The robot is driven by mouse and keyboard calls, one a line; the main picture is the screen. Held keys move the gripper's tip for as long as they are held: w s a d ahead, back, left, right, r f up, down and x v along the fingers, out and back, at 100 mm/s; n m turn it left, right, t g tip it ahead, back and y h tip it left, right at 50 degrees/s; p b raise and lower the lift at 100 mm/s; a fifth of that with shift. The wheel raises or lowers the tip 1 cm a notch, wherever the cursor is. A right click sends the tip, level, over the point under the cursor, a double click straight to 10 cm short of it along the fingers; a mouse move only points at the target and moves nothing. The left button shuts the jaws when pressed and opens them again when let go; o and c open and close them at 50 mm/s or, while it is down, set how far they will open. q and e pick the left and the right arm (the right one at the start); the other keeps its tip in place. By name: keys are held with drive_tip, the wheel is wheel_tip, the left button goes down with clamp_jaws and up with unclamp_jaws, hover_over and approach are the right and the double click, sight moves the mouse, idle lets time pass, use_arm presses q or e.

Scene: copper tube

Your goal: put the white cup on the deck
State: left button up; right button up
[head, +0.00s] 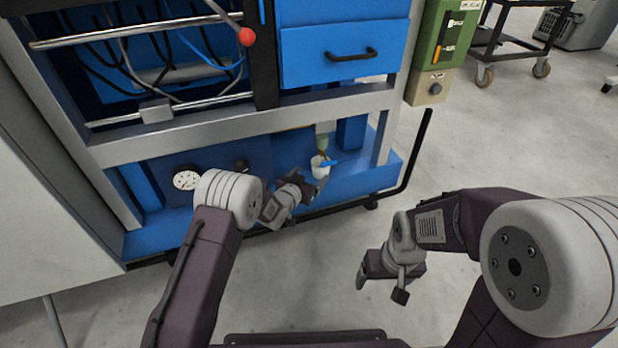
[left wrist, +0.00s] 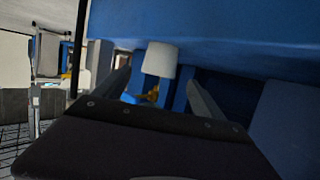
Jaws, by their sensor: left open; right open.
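The white cup (head: 320,168) is below a brass fitting (head: 322,145) at the blue machine's lower level. The blue deck (head: 372,168) is the low shelf there. My left gripper (head: 312,187) is open just in front of the cup and partly hides the cup's surroundings. In the left wrist view, the cup (left wrist: 160,60) shows between and beyond the two open fingers (left wrist: 158,92), against the blue surface. Whether the cup touches the deck I cannot tell. My right gripper (head: 380,285) is open and empty above the floor, right of the machine's front.
A pressure gauge (head: 187,179) is left of the cup. A grey frame beam (head: 230,130) crosses above the deck. A black bent rail (head: 415,155) runs along the right end. The floor (head: 490,150) on the right is clear.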

use_arm(q)
drive_tip(key=shift+w+f, duration=0.1)
drive_tip(key=shift+f, duration=0.05)
drive_tip(key=s+a+r+n+g+y, duration=0.25)
drive_tip(key=s+a+g+y, duration=0.25)
drive_tip(key=s+a, duration=0.95)
drive_tip(key=s+a+n+g+y, duration=0.1)
drive_tip(key=s+a+n+g, duration=0.15)
drive_tip(key=s, duration=0.85)
drive_tip(key=s+a+n+g, duration=0.1)
drive_tip(key=s+a+g, duration=0.25)
drive_tip(key=s, duration=0.85)
wheel_tip(320, 180, up, 57)
drive_tip(key=p, duration=5.7)
drive_tip(key=shift+w+g, duration=0.4)
